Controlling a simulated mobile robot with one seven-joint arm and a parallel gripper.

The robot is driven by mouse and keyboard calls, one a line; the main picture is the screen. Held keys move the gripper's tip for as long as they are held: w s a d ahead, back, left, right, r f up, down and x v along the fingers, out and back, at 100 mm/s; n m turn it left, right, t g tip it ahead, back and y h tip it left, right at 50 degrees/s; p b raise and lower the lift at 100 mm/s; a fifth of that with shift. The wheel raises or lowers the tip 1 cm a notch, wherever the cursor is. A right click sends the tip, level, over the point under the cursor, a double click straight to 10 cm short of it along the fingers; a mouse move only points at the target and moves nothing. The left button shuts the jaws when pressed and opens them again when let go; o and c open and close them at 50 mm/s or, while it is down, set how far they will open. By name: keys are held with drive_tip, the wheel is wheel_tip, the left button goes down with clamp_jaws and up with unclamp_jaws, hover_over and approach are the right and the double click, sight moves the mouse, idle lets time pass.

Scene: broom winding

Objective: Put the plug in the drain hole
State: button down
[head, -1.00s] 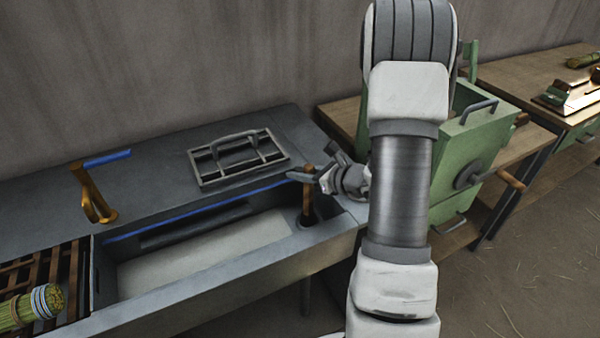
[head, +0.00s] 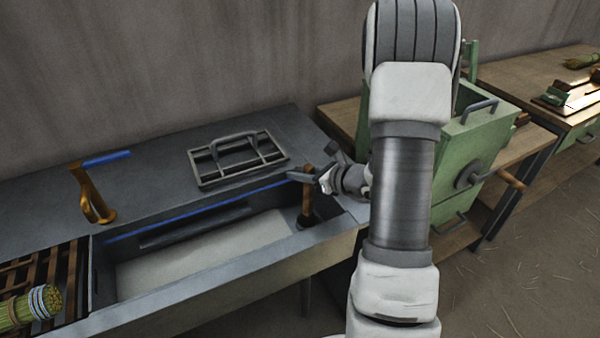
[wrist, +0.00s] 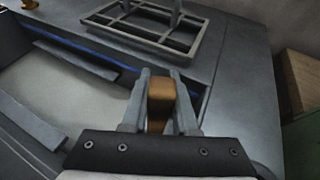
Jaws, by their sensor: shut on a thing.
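The plug (head: 307,199) has an upright brown wooden handle with a dark lower end. It stands at the right end of the grey sink basin (head: 190,262). My gripper (head: 308,175) is shut on the upper part of the handle. In the wrist view the brown handle top (wrist: 160,92) sits between my two fingers (wrist: 160,108). The plug's dark lower end is down at the basin's right end, where the drain hole is hidden or too dark to make out. I cannot tell whether the plug is seated in it.
A grey grate with a handle (head: 238,158) lies on the counter behind the basin. A brass tap (head: 92,195) stands at left. A brown slatted rack (head: 62,268) with a green bundle (head: 28,306) is at far left. A green machine (head: 475,150) stands right, behind my arm.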

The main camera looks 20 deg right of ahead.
drive_tip(key=shift+f+b, duration=0.6)
drive_tip(key=shift+b, duration=0.05)
drive_tip(key=c, duration=1)
unclamp_jaws()
drive_tip(key=shift+o, duration=0.2)
drive_tip(key=p+v, duration=0.2)
drive_tip(key=v, duration=0.9)
drive_tip(key=shift+p, duration=0.35)
